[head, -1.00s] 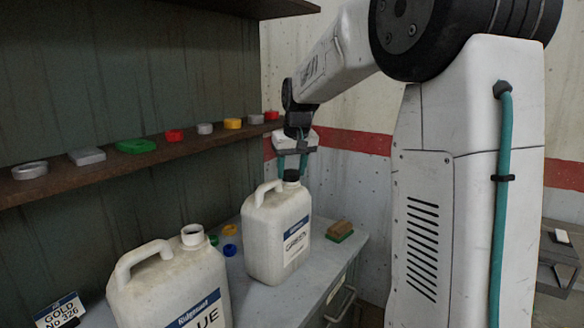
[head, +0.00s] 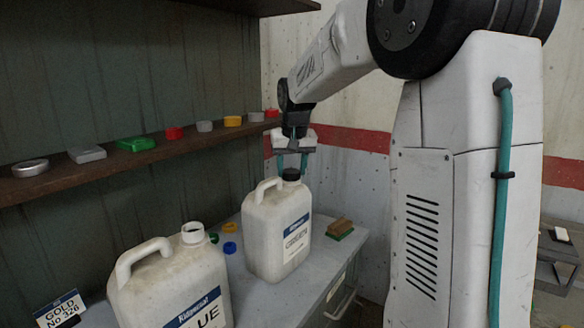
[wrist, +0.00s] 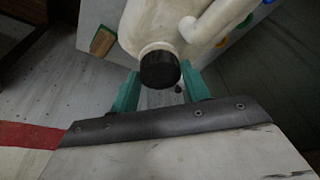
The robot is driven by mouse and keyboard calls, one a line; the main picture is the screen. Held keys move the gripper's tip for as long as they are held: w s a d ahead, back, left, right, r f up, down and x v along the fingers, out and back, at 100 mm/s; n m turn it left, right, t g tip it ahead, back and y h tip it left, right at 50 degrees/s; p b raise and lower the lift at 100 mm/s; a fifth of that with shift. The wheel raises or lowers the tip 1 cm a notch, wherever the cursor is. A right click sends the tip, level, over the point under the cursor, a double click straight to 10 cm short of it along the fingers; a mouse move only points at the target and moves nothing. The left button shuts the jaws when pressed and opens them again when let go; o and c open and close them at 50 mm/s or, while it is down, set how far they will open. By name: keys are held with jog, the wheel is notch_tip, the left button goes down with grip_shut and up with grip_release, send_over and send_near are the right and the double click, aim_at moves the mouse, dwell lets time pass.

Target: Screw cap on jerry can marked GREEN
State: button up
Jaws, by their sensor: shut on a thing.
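The white jerry can marked GREEN (head: 272,238) stands upright on the grey bench, its label facing right. A black screw cap (head: 291,174) sits on its neck; I cannot tell how tight it is. My gripper (head: 292,168) is above the can, its teal fingers pointing down at either side of the cap, shut on it. In the wrist view the black cap (wrist: 160,70) lies between the teal fingertips of my gripper (wrist: 160,82), with the can's neck and handle (wrist: 222,18) beyond it.
An uncapped white jerry can (head: 175,283), label partly reading "UE", stands at front left. Blue (head: 230,248) and yellow (head: 230,228) caps lie between the cans. A green-and-tan block (head: 340,229) lies right.

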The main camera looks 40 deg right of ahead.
jog(key=m+h, duration=0.1)
jog(key=m, duration=0.2)
jog(key=shift+m, duration=0.4)
jog(key=m+g, duration=0.1)
jog(key=m, duration=0.2)
jog(key=shift+m+h, duration=0.3)
jog(key=shift+m, duration=0.1)
jog(key=m+g, duration=0.1)
jog(key=m, duration=0.2)
jog(key=m+g, duration=0.1)
jog(key=m, duration=0.3)
jog(key=m+g, duration=0.1)
jog(key=m, duration=0.5)
jog(key=shift+f+m+g, duration=0.1)
jog(key=shift+m+g, duration=0.2)
jog(key=shift+g, duration=0.1)
jog(key=shift+s+m+y, duration=0.1)
jog(key=shift+m+y, duration=0.3)
jog(key=shift+m, duration=0.6)
jog(key=o, duration=1)
